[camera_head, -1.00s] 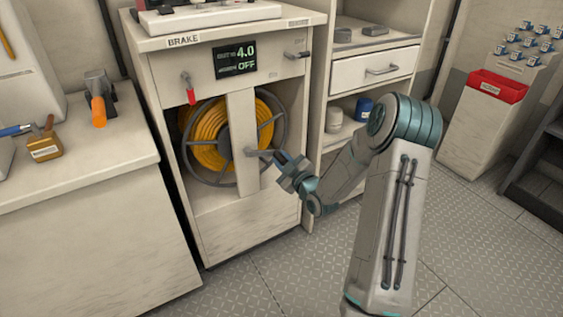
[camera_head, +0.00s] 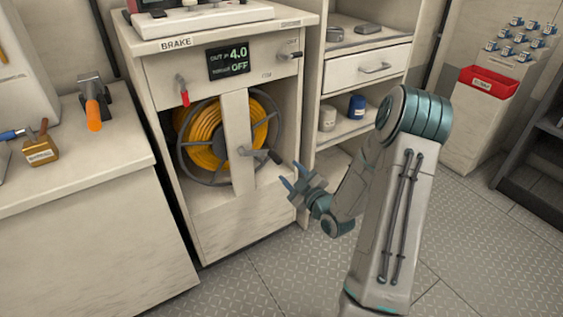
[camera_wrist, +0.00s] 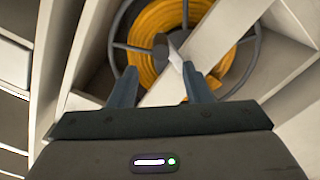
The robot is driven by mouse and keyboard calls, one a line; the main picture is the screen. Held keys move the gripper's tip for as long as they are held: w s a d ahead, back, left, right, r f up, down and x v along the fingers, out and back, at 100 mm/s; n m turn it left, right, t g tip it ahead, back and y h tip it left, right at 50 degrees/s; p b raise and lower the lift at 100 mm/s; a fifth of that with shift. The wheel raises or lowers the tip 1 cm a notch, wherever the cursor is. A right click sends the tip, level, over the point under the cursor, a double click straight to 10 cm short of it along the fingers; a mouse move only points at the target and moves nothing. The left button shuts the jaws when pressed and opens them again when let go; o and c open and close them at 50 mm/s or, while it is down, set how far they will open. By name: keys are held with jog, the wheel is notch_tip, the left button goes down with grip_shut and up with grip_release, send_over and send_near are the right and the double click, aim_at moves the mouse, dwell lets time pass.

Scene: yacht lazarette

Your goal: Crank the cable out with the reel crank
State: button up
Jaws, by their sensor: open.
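The cable reel (camera_head: 207,135) holds coiled yellow cable inside the cabinet, behind a vertical post (camera_head: 238,140). The reel crank (camera_head: 262,154) sticks out from the post, with a dark handle at its right end. My gripper (camera_head: 292,176) is open and empty, to the right of and below the crank handle, apart from it in the head view. The cabinet display (camera_head: 229,61) reads 4.0 and OFF. The red-handled brake lever (camera_head: 184,91) hangs down under the BRAKE label.
A counter (camera_head: 70,170) at left carries an orange-handled tool (camera_head: 94,112) and a brass padlock-like item (camera_head: 41,150). Shelves at right hold a white jar (camera_head: 327,118) and a blue jar (camera_head: 357,106). A red bin (camera_head: 488,81) stands further right. The floor in front is clear.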

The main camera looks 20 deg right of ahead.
jog(key=v, duration=0.5)
jog(key=shift+s, duration=0.15)
jog(key=shift+r+p, duration=0.1)
jog(key=shift+p, duration=0.2)
jog(key=s+a+r+m+g+h+p, duration=0.1)
jog(key=s+r+m+g+h+p, duration=0.2)
jog(key=r+p, duration=0.75)
jog(key=s+a+r+m+g+h+p, duration=0.15)
jog(key=r+g+p, duration=0.55)
jog(key=r, duration=0.7)
jog(key=s+a+r+m+g+p, duration=0.2)
jog(key=s+a+r+m+p, duration=0.1)
jog(key=s+r+p, duration=0.4)
jog(key=s+a+r+m+g+p, duration=0.2)
jog(key=s+a+r+p, duration=0.4)
jog(key=s+r, duration=0.4)
notch_tip(320, 180, up, 3)
jog(key=shift+s+r+m+g+p, duration=0.1)
jog(key=shift+s+m+g+p, duration=0.25)
jog(key=shift+s+m+g, duration=0.1)
jog(key=shift+y, duration=0.25)
